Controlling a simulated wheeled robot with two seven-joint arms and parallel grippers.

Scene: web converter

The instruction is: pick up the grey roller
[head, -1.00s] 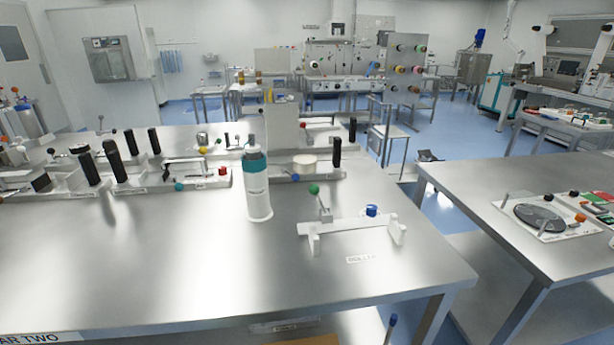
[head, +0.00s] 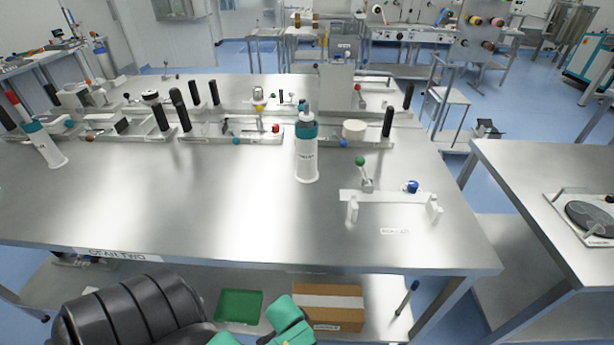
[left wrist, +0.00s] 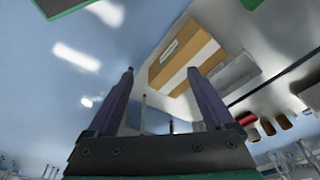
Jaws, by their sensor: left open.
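I cannot make out a grey roller with certainty in either view. A white cradle (head: 385,196) with an upright at each end stands on the right part of the steel table, with no roller across it. A small label, seemingly about a roller, lies in front of it. My left gripper (left wrist: 162,75) is open, with nothing between its two dark fingers in the left wrist view. In the head view only my left arm shows, low at the front edge; its fingertips are out of frame. My right gripper is not in view.
The steel table (head: 230,225) is clear at its front middle. A teal-topped bottle (head: 307,152) stands left of the cradle; another (head: 42,142) is far left. Below are a green tray (head: 239,306) and a cardboard box (head: 328,317), which also shows in the left wrist view (left wrist: 182,55).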

